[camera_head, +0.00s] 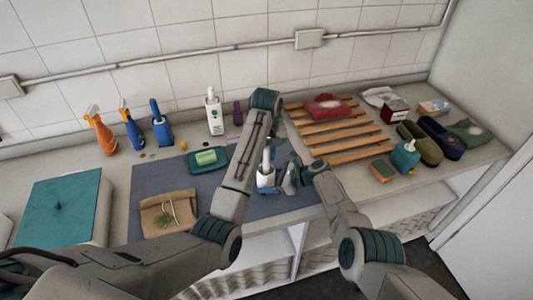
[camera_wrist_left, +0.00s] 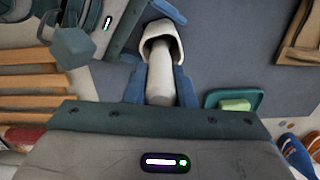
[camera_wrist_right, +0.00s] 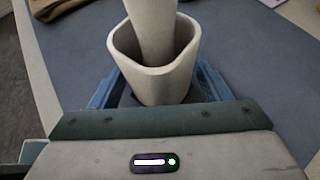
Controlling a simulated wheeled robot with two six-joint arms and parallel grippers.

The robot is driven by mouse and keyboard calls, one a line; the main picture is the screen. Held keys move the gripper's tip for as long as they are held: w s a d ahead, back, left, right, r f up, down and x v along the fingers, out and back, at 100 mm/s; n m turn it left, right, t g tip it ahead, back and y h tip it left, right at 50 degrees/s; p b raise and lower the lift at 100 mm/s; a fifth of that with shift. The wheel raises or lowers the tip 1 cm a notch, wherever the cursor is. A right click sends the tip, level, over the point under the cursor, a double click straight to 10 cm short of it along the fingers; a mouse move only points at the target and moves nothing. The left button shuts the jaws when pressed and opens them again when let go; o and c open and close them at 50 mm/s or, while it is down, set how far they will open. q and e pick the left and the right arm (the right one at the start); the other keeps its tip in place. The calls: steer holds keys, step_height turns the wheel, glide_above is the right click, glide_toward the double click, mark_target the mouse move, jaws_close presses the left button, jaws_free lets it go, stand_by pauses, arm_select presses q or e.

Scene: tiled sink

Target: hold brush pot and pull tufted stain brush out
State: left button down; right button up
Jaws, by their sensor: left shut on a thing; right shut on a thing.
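The brush pot (camera_head: 265,183) is a white cup standing on the dark mat; it also shows in the right wrist view (camera_wrist_right: 160,84). The white handle of the tufted stain brush (camera_head: 267,158) rises from its mouth, and the tufted end is hidden inside. My left gripper (camera_wrist_left: 160,92) is shut on the brush handle (camera_wrist_left: 161,75) above the pot; in the head view its fingers are largely hidden by my own arm. My right gripper (camera_wrist_right: 158,90) is shut on the pot's body from the right side, its blue fingers on both sides of it.
A slatted wooden rack (camera_head: 340,130) is at right, with a teal bottle (camera_head: 404,158) nearby. Spray bottles (camera_head: 101,130) stand along the wall. The counter's front edge is close.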

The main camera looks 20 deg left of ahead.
steer(key=o, duration=1.1)
steer(key=shift+c, duration=0.2)
steer(key=shift+v, duration=0.8)
steer(key=v, duration=0.8)
steer(key=shift+d, duration=0.15)
steer(key=w+d+n+h, duration=0.1)
steer(key=d+n, duration=0.2)
steer(key=w+d+f+n+h, duration=0.1)
steer(key=d+n, duration=0.1)
steer(key=d, duration=0.2)
steer(key=w+d+n, duration=0.1)
steer(key=d+n, duration=0.2)
steer(key=d, duration=0.1)
steer(key=shift+w+d+f+n+h, duration=0.2)
steer(key=shift+w+n+h, duration=0.1)
steer(key=shift+h, duration=0.1)
steer(key=d+n, duration=0.2)
steer(key=d, duration=0.1)
steer(key=w+d+n+h, duration=0.1)
steer(key=d+n, duration=0.1)
steer(key=d, duration=0.1)
steer(key=w+d+n+h, duration=0.1)
steer(key=d+n, duration=0.2)
steer(key=d, duration=0.1)
steer(key=shift+w+d+r+g, duration=0.1)
steer(key=shift+w+r+g, duration=0.05)
steer(key=shift+r+g, duration=0.2)
